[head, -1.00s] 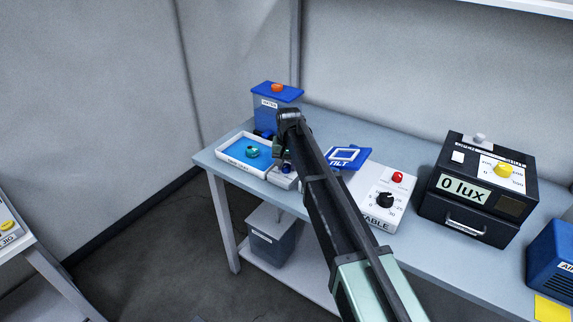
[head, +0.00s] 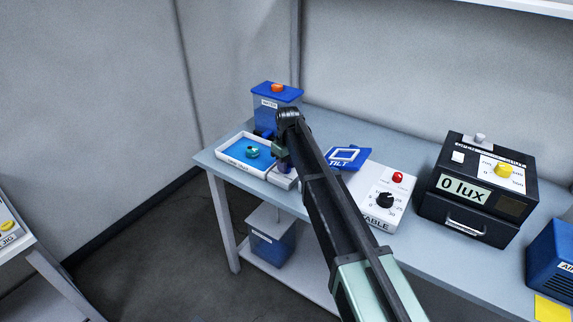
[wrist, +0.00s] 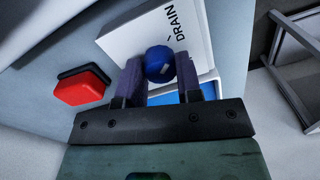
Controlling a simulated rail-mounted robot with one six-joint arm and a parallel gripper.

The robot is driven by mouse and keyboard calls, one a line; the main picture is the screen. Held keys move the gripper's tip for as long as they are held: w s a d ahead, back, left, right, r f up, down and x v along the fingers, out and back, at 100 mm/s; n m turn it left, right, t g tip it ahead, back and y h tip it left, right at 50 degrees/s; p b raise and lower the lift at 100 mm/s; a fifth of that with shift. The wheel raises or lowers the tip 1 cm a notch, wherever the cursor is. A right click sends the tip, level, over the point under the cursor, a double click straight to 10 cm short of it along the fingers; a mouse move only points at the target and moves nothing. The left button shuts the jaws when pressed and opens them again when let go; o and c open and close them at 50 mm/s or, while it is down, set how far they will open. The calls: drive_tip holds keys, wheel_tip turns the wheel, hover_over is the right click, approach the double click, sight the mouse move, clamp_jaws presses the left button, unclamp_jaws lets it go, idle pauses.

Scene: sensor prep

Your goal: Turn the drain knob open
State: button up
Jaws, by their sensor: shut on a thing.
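The drain knob (wrist: 158,62) is a round blue knob with a white mark, on a white box labelled DRAIN (wrist: 130,35) in the wrist view. My gripper (wrist: 160,78) is shut on it, with one finger on each side. In the head view my gripper (head: 284,160) is at the box beside the white tray (head: 223,155), and the arm hides most of the knob. Blue liquid and a small teal object (head: 252,152) are in the tray. A clear bin (head: 272,245) on the shelf below looks blue inside.
A blue-lidded container (head: 278,95) with an orange knob stands behind the tray. A blue TILT plate (head: 346,157), a white panel with a black dial (head: 385,200) and a black lux box (head: 470,215) stand to the right. A red block (wrist: 82,86) is near my gripper.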

drive_tip(key=shift+n, duration=0.4)
drive_tip(key=o, duration=0.9)
drive_tip(key=shift+o, duration=0.2)
wheel_tip(320, 180, up, 11)
drive_tip(key=p, duration=1)
drive_tip(key=shift+w+d+p, duration=0.15)
drive_tip(key=shift+p, duration=0.25)
drive_tip(key=shift+f, duration=0.15)
